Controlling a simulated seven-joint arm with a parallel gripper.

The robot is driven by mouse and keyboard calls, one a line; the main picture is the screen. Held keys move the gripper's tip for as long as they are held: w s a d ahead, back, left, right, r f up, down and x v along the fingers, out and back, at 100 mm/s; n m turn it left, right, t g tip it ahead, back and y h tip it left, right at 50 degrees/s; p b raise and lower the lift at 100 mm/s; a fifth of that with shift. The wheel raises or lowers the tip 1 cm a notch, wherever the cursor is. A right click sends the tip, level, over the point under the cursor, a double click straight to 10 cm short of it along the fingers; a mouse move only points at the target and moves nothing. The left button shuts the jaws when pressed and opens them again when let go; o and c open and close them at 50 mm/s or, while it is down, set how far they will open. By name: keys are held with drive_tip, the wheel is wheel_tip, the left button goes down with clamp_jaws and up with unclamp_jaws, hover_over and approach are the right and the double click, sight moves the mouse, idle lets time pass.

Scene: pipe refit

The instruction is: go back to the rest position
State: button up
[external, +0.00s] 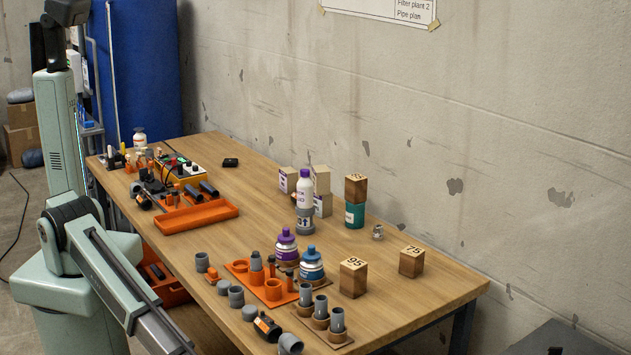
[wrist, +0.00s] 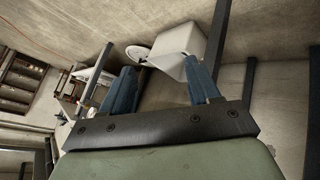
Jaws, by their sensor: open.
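My gripper (wrist: 159,67) shows in the wrist view with its two blue fingers apart. No object is held between them. A pale box-like shape (wrist: 182,45) lies beyond the fingertips; I cannot tell what it is. In the external view my arm bends down and runs out of the bottom edge at the lower left, so my gripper is hidden there. The wooden table (external: 420,290) stands to the right of my arm.
Numbered wooden blocks (external: 353,280) stand at the right. A teal container (external: 355,214) carries another block. An orange tray (external: 195,217) with dark parts lies farther back.

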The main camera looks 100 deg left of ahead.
drive_tip(key=s+a+f+n+g, duration=0.2)
drive_tip(key=s+a+f+n, duration=0.1)
drive_tip(key=s+f, duration=0.7)
drive_tip(key=s+a+f+m+g+y, duration=0.1)
drive_tip(key=s+a+f+g+y, duration=0.2)
drive_tip(key=s+a, duration=0.8)
drive_tip(key=s+a+m+g, duration=0.2)
drive_tip(key=s+a+g, duration=0.2)
drive_tip(key=s+a, duration=1.05)
drive_tip(key=s+a+r+m+g, duration=0.1)
drive_tip(key=s+a+r+g, duration=0.1)
drive_tip(key=s, duration=0.6)
drive_tip(key=s+a+r+m+g, duration=0.2)
drive_tip(key=s+a+r, duration=0.3)
drive_tip(key=s, duration=0.3)
drive_tip(key=shift+s+a+g, duration=0.3)
drive_tip(key=shift+g, duration=0.3)
